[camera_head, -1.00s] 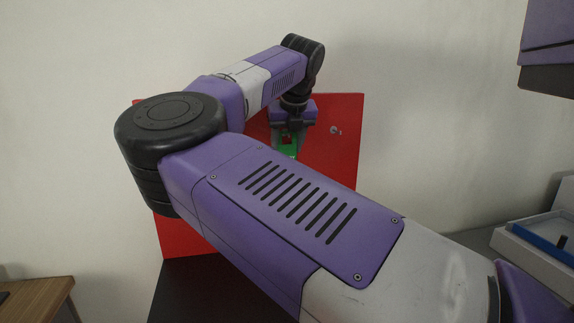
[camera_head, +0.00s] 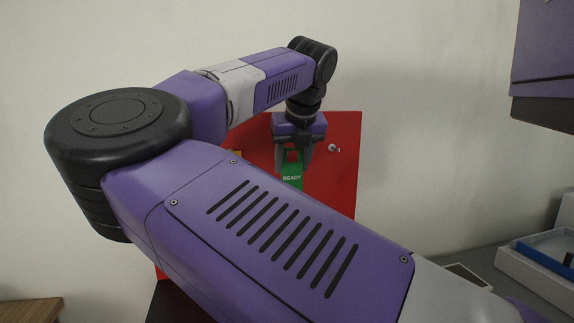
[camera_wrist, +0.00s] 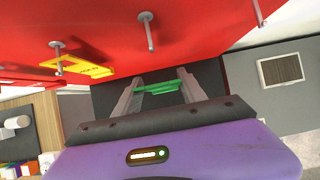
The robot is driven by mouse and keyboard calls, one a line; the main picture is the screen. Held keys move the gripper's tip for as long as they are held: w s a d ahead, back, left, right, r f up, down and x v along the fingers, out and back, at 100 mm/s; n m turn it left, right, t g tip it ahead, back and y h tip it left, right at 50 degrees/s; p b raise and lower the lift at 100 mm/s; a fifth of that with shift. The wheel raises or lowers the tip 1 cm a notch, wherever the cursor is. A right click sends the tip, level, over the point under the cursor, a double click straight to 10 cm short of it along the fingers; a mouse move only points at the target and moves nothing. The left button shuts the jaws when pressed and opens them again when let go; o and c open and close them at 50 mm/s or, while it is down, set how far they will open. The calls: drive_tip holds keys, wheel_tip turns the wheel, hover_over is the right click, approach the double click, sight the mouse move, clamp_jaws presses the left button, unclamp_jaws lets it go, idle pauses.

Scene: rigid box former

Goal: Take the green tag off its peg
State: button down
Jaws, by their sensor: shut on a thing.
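The green tag (camera_head: 292,182), marked READY, hangs from my gripper (camera_head: 293,166) in front of the red board (camera_head: 335,185). In the wrist view the tag (camera_wrist: 160,87) shows nearly edge-on between both fingers of my gripper (camera_wrist: 158,86), which is shut on it. A bare metal peg (camera_wrist: 149,32) sticks out of the red board ahead of the tag. Its tip looks apart from the tag. My arm hides much of the board in the head view.
A yellow tag (camera_wrist: 85,68) hangs on another peg (camera_wrist: 57,56) to the left. A further bare peg (camera_head: 333,148) is on the board's right. A white tray with blue (camera_head: 545,255) stands at right, and a wooden surface (camera_head: 30,312) at lower left.

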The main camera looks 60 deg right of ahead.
drive_tip(key=s+a+b, duration=0.2)
drive_tip(key=s+a, duration=0.5)
drive_tip(key=a, duration=0.1)
drive_tip(key=shift+s+a, duration=0.15)
drive_tip(key=shift+a, duration=0.15)
